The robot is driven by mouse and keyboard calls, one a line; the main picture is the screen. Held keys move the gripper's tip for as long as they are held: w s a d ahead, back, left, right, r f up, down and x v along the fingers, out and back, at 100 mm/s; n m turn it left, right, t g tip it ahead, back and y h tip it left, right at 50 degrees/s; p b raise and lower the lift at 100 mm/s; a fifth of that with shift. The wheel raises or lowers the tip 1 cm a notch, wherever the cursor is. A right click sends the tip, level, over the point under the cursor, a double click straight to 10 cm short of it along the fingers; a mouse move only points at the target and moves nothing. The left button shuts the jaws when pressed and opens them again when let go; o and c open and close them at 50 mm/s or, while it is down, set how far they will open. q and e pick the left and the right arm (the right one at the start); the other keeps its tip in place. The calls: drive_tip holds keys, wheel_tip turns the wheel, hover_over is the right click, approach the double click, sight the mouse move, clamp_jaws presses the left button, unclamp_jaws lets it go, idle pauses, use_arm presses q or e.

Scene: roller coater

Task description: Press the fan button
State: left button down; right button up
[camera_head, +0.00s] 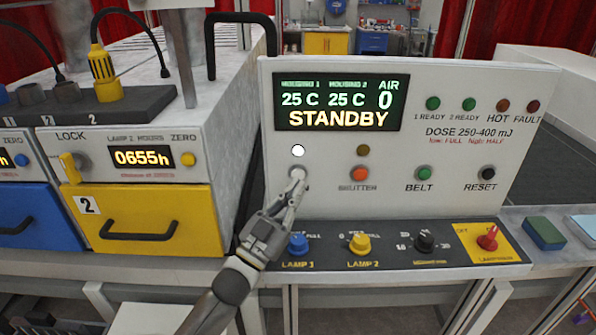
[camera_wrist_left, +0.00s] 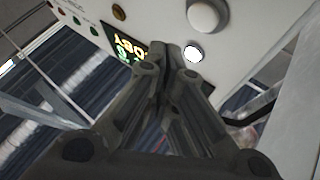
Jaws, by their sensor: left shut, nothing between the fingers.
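The white control panel (camera_head: 440,205) stands in front of me, its display (camera_head: 338,104) reading STANDBY with AIR 0. A pale round button (camera_head: 298,172) sits at the left of the button row, under a bright white lamp (camera_head: 298,151). Its label is hidden behind my left gripper (camera_head: 298,184), which is shut and empty with its tips at the button's lower edge. In the left wrist view, the button (camera_wrist_left: 206,15) and the lit lamp (camera_wrist_left: 193,53) show close to the fingertips (camera_wrist_left: 180,55). I cannot tell whether they touch the button. My right gripper is not in view.
To the right are the orange shutter button (camera_head: 360,174), green belt button (camera_head: 424,173) and black reset button (camera_head: 487,174). Below lie the blue lamp 1 knob (camera_head: 298,243), yellow lamp 2 knob (camera_head: 359,243) and red switch (camera_head: 488,238). A yellow drawer (camera_head: 150,205) is at left.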

use_arm(q)
drive_tip(key=shift+s+p, duration=0.3)
drive_tip(key=shift+s, duration=0.75)
